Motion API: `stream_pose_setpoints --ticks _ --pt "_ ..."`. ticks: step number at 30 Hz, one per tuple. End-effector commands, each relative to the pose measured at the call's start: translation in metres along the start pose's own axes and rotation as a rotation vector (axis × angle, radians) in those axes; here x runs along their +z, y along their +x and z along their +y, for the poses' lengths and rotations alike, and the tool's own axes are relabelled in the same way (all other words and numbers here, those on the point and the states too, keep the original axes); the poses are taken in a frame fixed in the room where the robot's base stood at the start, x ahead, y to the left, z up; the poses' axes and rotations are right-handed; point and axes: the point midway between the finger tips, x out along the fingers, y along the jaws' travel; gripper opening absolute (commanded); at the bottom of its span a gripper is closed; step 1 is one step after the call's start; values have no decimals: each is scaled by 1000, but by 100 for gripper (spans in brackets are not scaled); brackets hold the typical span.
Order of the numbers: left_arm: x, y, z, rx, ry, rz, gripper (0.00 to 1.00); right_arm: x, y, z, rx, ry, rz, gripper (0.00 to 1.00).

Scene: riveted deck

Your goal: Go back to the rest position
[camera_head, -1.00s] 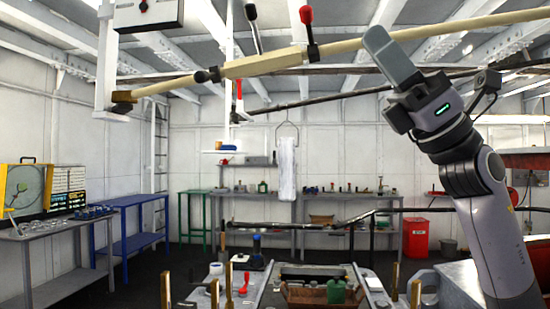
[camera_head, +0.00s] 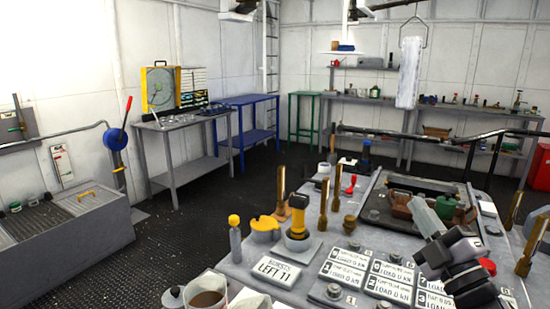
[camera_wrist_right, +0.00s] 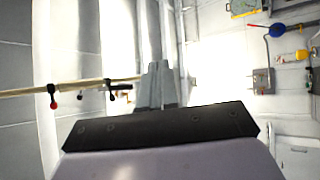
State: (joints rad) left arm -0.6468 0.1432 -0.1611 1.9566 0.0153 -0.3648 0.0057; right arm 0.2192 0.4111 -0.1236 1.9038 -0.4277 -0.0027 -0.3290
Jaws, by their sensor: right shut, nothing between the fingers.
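My right gripper (camera_head: 417,205) shows at the lower right of the head view, in front of the cluttered grey worktop. Its grey fingers are together, point up and left, and hold nothing. In the right wrist view the same fingers (camera_wrist_right: 159,68) stand upright and closed above the dark gripper body, with no object between them. My left gripper is in neither view.
The worktop (camera_head: 310,255) carries labelled load plates (camera_head: 347,268), a yellow-black tool (camera_head: 298,215), upright brass-coloured handles, a green container (camera_head: 446,206) and a cup of brown liquid (camera_head: 207,300). A grey cabinet (camera_head: 70,235) stands left. Dark floor (camera_head: 195,225) between them is clear.

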Motion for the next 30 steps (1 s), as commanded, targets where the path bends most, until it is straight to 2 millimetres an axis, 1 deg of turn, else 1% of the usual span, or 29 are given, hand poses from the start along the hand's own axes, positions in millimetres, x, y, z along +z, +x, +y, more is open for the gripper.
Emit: stream_pose_setpoints --ticks 1,2,3,5,6,8,9,11,12,14,15,17,18,21,24,25,27,30 --pt "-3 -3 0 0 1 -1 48 6 -19 -29 -64 94 -56 0" --pt "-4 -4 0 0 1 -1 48 9 -30 -44 -97 147 -89 0" --pt "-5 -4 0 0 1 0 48 12 -46 -64 -140 217 -133 0" --pt "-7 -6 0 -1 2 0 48 16 -72 -93 -203 320 -205 0" --pt "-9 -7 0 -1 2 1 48 17 -91 -112 -244 388 -256 0" --pt "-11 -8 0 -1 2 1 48 17 -121 -138 -303 488 -336 0" --pt "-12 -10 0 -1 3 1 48 16 -142 -154 -341 555 -391 0" --pt "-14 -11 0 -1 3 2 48 12 -176 -177 -396 651 -478 0" --pt "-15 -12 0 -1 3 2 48 8 -198 -191 -430 713 -537 0" --pt "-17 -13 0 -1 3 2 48 1 -233 -209 -478 803 -628 0" --pt "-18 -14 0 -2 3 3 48 -4 -255 -219 -507 858 -687 0" --pt "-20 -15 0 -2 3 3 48 -13 -286 -231 -543 931 -770 0" --pt "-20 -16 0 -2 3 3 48 -19 -304 -238 -563 972 -819 0" --pt "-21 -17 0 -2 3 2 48 -31 -339 -248 -599 1052 -918 0" --pt "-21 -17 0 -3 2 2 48 -39 -359 -253 -618 1095 -974 0" --pt "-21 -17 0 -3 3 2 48 -40 -362 -254 -621 1103 -985 0" --pt "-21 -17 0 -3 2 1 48 -42 -366 -255 -624 1113 -996 0" --pt "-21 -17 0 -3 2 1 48 -42 -366 -255 -624 1114 -997 0"
